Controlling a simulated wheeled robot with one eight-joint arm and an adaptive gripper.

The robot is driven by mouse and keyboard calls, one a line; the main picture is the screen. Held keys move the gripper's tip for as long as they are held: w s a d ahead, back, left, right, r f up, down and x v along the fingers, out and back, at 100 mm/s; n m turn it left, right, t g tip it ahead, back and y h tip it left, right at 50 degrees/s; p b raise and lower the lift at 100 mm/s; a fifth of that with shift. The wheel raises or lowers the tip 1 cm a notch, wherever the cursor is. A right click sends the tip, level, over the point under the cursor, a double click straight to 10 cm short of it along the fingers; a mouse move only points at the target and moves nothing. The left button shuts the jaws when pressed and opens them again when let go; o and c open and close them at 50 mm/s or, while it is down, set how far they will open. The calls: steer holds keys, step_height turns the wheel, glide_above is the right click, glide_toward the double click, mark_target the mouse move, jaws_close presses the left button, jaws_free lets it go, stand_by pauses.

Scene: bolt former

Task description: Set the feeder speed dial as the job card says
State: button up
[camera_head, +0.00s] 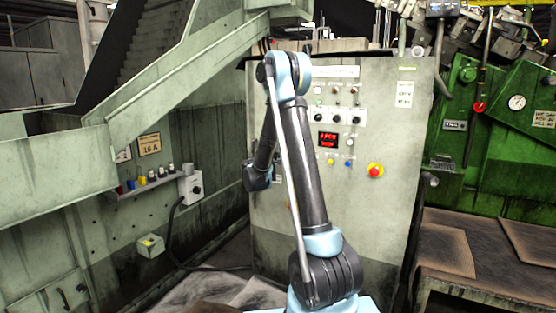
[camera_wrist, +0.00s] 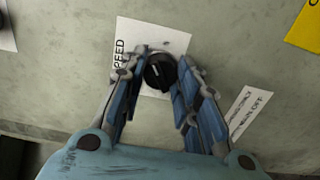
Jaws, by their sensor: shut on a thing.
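In the wrist view, a round black dial (camera_wrist: 158,74) sits on a white plate (camera_wrist: 150,30) whose lettering reads "PEED", its start covered by a finger. My gripper (camera_wrist: 163,62) has its two fingers on either side of the dial, shut on it. The exact setting of the dial is too small to read. In the head view, my wrist hangs in front of the left part of the grey-green cabinet (camera_head: 385,220), and the dial and fingertips are hidden. A framed card (camera_head: 149,144) on the left machine reads roughly "10 A"; I cannot tell if it is the job card.
The cabinet carries other knobs (camera_head: 361,116), a red display (camera_head: 328,139) and a red stop button (camera_head: 375,170). A grey switch box (camera_head: 190,188) is on the left.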

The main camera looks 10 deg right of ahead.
steer(key=shift+f, duration=0.1)
stand_by(0.3)
steer(key=o, duration=1.1)
steer(key=shift+a, duration=0.1)
steer(key=v, duration=1.1)
steer(key=shift+s+a, duration=0.25)
steer(key=shift+s, duration=0.05)
